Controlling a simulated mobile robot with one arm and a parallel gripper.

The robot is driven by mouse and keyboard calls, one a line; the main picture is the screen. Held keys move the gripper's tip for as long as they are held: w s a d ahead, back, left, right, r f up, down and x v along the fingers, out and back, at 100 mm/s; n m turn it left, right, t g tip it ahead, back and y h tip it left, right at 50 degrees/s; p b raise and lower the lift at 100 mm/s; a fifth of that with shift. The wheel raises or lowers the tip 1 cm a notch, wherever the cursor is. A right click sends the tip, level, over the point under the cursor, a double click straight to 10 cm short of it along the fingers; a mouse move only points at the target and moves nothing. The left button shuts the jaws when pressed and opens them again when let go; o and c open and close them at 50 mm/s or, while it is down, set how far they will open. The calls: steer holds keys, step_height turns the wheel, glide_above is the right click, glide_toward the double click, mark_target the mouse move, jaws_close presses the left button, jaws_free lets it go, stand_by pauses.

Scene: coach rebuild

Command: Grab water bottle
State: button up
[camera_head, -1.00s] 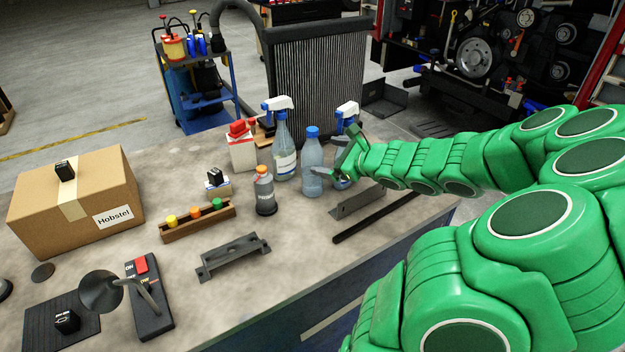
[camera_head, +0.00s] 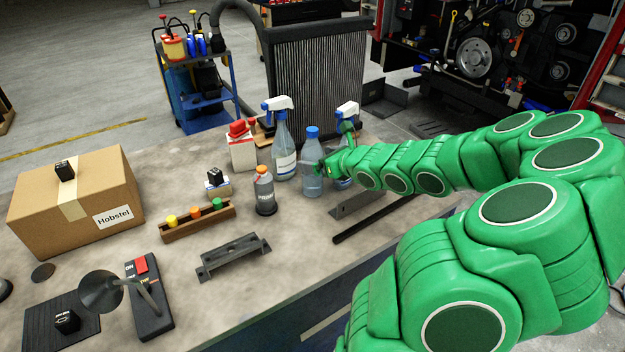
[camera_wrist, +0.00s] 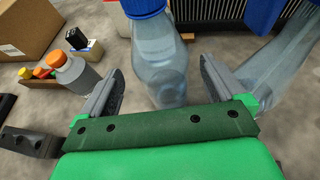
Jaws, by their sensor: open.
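The water bottle (camera_head: 312,165) is clear with a blue cap and stands upright on the workbench (camera_head: 290,235). My gripper (camera_head: 328,168) is at the bottle's right side in the head view. In the wrist view, the bottle (camera_wrist: 160,62) stands between the two grey fingers of my open gripper (camera_wrist: 162,85). Gaps show on both sides, so the fingers do not appear to grip it. The bottle's top is cut off by the frame in the wrist view.
A spray bottle (camera_head: 284,150) stands close left of the water bottle, and another spray bottle (camera_head: 346,125) is behind my gripper at right. A grey bottle with an orange cap (camera_head: 265,192) stands left. A metal bracket (camera_head: 234,255) and cardboard box (camera_head: 75,205) are further left.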

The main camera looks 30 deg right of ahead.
steer(key=shift+r+x, duration=0.15)
steer(key=shift+x, duration=1.1)
steer(key=shift+r+x, duration=0.1)
steer(key=shift+x, duration=1.15)
steer(key=shift+w+d, duration=0.1)
steer(key=shift+w, duration=0.05)
steer(key=c, duration=1.6)
